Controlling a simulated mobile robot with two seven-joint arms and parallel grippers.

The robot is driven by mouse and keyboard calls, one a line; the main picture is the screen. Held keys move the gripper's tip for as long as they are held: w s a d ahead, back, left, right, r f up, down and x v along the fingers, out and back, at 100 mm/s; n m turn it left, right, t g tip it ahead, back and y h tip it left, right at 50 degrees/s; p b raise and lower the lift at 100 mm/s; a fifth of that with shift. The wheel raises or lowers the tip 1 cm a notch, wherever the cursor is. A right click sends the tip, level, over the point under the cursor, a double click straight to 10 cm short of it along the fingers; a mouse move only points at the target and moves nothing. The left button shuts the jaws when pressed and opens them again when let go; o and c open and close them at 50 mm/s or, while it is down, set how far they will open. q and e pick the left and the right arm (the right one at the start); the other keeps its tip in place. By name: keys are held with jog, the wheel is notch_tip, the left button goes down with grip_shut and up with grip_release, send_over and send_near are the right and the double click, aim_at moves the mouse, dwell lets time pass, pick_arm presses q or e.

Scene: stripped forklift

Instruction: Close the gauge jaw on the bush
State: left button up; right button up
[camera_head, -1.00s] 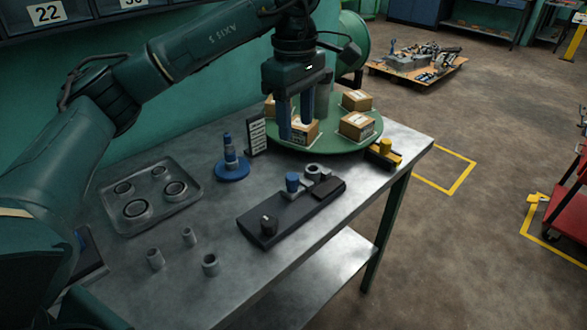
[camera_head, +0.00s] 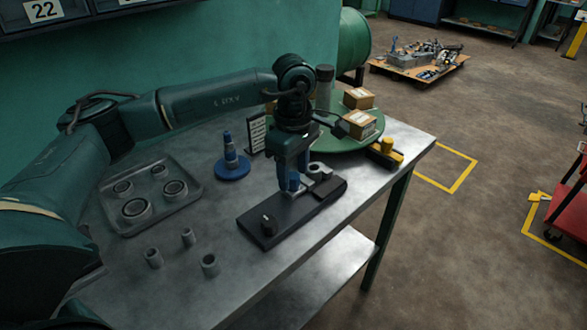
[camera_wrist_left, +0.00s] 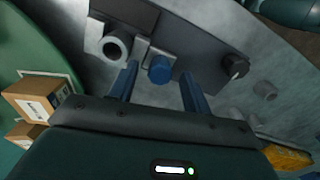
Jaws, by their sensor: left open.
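The gauge (camera_head: 272,222) is a dark slab on the bench, also in the left wrist view (camera_wrist_left: 190,72). A grey ring-shaped bush (camera_head: 317,168) sits near its far end; its open bore shows in the left wrist view (camera_wrist_left: 115,47). Beside it stands the sliding jaw's blue knob (camera_head: 293,182), also in the left wrist view (camera_wrist_left: 159,69). Whether jaw and bush touch I cannot tell. My left gripper (camera_head: 291,178) is open and points down over the blue knob, one finger on each side; the gaps show in the left wrist view (camera_wrist_left: 158,76). My right gripper is not in view.
A black knob (camera_head: 267,222) stands on the gauge's near end. Several loose bushes (camera_head: 188,237) and a tray of rings (camera_head: 151,222) lie left. A blue-based stand (camera_head: 232,172) is close by. The green turntable (camera_head: 346,140) with boxes is behind; a yellow-topped block (camera_head: 386,150) is right.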

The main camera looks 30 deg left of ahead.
pick_arm(q)
jog(key=shift+f, duration=0.25)
jog(key=shift+c, duration=0.6)
grip_shut()
